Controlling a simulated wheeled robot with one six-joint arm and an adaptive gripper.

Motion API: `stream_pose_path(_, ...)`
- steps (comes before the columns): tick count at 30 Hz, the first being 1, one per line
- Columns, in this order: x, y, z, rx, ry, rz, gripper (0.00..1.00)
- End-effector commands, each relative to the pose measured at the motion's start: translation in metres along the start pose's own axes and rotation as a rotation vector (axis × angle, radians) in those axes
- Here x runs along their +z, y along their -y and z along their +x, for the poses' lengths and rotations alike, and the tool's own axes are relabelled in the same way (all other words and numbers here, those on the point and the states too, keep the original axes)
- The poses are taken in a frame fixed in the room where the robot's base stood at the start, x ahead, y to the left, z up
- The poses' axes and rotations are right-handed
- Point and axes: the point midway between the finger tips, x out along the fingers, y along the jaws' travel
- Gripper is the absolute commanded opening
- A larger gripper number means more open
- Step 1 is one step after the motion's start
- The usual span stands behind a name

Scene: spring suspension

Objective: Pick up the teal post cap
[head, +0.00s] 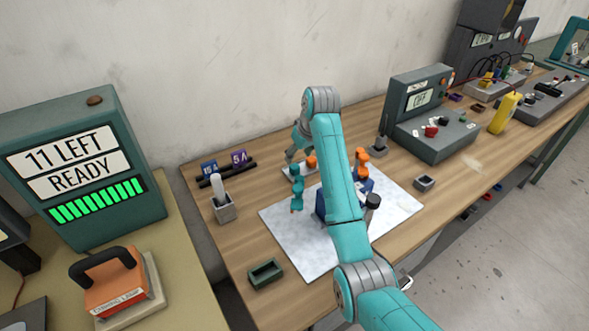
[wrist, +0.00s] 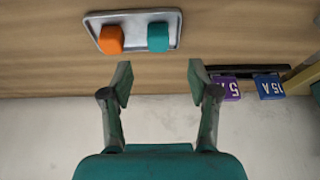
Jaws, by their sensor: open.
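The teal post cap (wrist: 158,37) is a rounded block on the right of a small grey metal tray (wrist: 168,16) in the wrist view. An orange cap (wrist: 111,39) sits to its left on the same tray, with a gap between. My gripper (wrist: 159,78) is open and empty. Its fingers are spread wider than the teal cap, which lines up between them sideways but lies beyond their tips. In the head view my gripper (head: 297,150) is by the tray at the back of the bench, and I cannot clearly single out the teal cap there.
A white mat (head: 295,255) holds teal and orange parts, partly hidden by my arm. A grey holder (head: 224,211), a green bin (head: 265,273) and blue and purple labelled blocks (head: 239,158) are to the left. A grey console (head: 440,135) stands right. The wall is close behind.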

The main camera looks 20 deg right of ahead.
Motion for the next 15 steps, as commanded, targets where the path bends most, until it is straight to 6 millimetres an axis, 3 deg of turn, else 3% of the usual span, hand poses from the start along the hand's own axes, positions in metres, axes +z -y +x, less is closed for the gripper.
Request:
stream_pose_path(8, 0.001, -0.001, 0.021, 0.001, -0.001, 0.000, 0.60)
stream_pose_path(15, 0.002, -0.002, 0.053, 0.000, 0.000, 0.000, 0.60)
